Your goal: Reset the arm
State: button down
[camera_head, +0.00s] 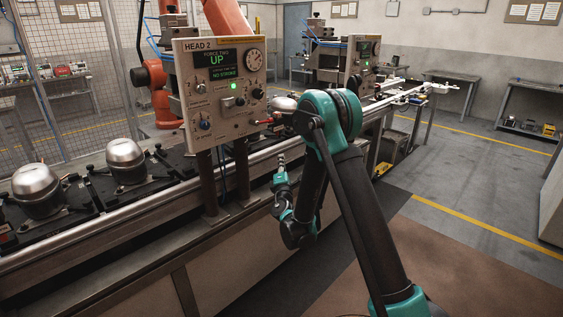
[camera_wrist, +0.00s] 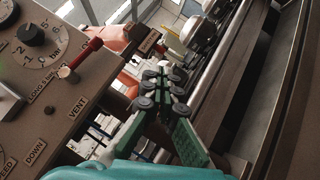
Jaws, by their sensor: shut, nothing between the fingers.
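My arm (camera_head: 355,210), dark with teal joints, bends in front of the line. The panel's display reads UP and NO STROKE, and a green lamp is lit.
Domed metal compressors (camera_head: 37,188) sit on dark pallets along the conveyor (camera_head: 130,215) at left. A second panel (camera_head: 365,58) stands farther along. Workbenches (camera_head: 530,100) line the back right. The grey floor (camera_head: 460,165) at right is clear.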

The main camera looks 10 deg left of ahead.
jog(key=shift+d+r, duration=0.1)
jog(key=s+d+r+m+g+h, duration=0.15)
jog(key=d+m+h, duration=0.3)
jog(key=d, duration=0.45)
jog(key=d+r+m+g+h, duration=0.1)
jog(key=d+r+m+h, duration=0.15)
jog(key=d+m, duration=0.4)
jog(key=s+d+f+m+g+h, duration=0.1)
jog(key=s+d+m+g+h, duration=0.2)
jog(key=d, duration=0.5)
jog(key=s+d+f+m+g, duration=0.2)
jog(key=s+d+g, duration=0.1)
jog(key=s+d, duration=0.3)
jog(key=s+d+f+m+g+y, duration=0.1)
jog(key=s+d+f+m+g, duration=0.15)
jog(key=s, duration=0.35)
jog(key=s+d+f+m+g, duration=0.2)
jog(key=s+d+f, duration=0.2)
jog(key=s, duration=0.3)
jog(key=s+a+f+m+g+y, duration=0.1)
jog(key=s+a+f+g+y, duration=0.1)
jog(key=s, duration=0.5)
jog(key=s+a+f+m+g+y, duration=0.1)
jog(key=s+a+f+y, duration=0.2)
jog(key=s, duration=0.5)
jog(key=shift+a+f+m+g+y, duration=0.25)
jog(key=shift+f+m+g+y, duration=0.05)
jog(key=shift+f+m+g, duration=0.1)
